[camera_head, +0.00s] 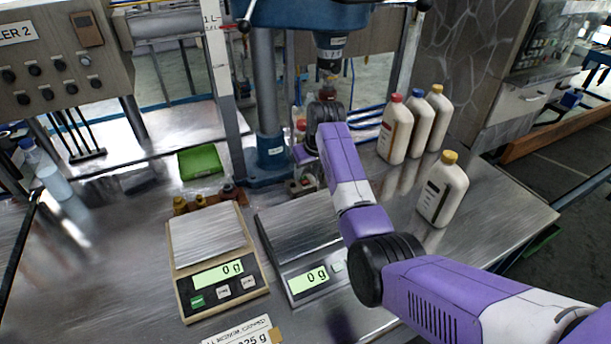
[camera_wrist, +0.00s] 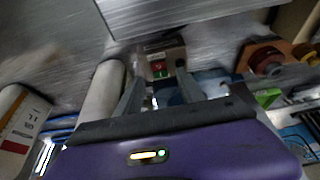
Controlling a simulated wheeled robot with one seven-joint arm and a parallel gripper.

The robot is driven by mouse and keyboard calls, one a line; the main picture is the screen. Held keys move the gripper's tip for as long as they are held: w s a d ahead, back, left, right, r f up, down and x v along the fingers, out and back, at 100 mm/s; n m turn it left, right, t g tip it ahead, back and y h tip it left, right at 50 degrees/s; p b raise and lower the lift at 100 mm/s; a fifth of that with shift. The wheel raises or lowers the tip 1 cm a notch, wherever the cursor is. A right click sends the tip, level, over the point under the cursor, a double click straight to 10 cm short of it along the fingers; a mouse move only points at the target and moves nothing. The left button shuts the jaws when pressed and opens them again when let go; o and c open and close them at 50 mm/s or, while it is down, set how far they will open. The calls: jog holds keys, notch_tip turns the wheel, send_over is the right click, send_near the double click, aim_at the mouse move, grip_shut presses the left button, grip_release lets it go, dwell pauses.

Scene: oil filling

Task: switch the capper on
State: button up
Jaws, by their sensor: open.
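The capper is the blue press (camera_head: 268,115) with a column and a head (camera_head: 330,45) at the back middle of the head view. A small switch box (camera_head: 302,186) sits by its base, partly hidden by my arm. In the head view my arm hides most of the gripper.
Two scales (camera_head: 207,236) (camera_head: 299,231) stand in front, both reading 0 g. Several white bottles (camera_head: 397,128) stand at right, with one yellow-capped bottle (camera_head: 442,190) nearer. Small caps (camera_wrist: 267,62) sit on a holder beside the gripper.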

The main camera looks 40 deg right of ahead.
aim_at(304, 179)
jog(key=shift+x, duration=1.65)
grip_shut()
